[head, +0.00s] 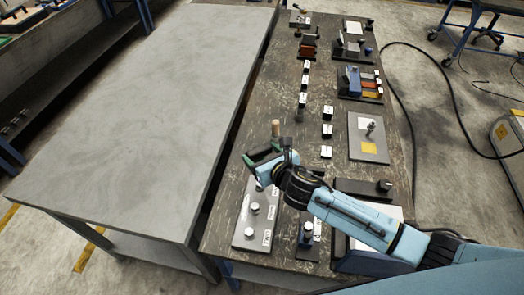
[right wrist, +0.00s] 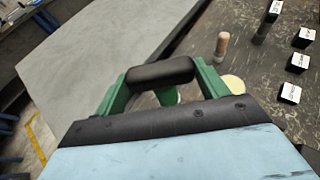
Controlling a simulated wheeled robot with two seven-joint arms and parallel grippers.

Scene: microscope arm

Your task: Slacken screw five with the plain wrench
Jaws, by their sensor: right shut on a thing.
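My right gripper (head: 262,156), with green fingers and dark tips, hangs over the far end of the grey screw plate (head: 243,228). A cream disc (right wrist: 232,84) lies just right of the fingers. I cannot read which screw is five. My left gripper is out of view.
An upright wooden handle (head: 275,128) stands just beyond the gripper. Black blocks with white labels (head: 327,130) run along the dark bench. A grey plate with a post and yellow square (head: 366,150) is at the right. The grey table (head: 140,110) at the left is bare.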

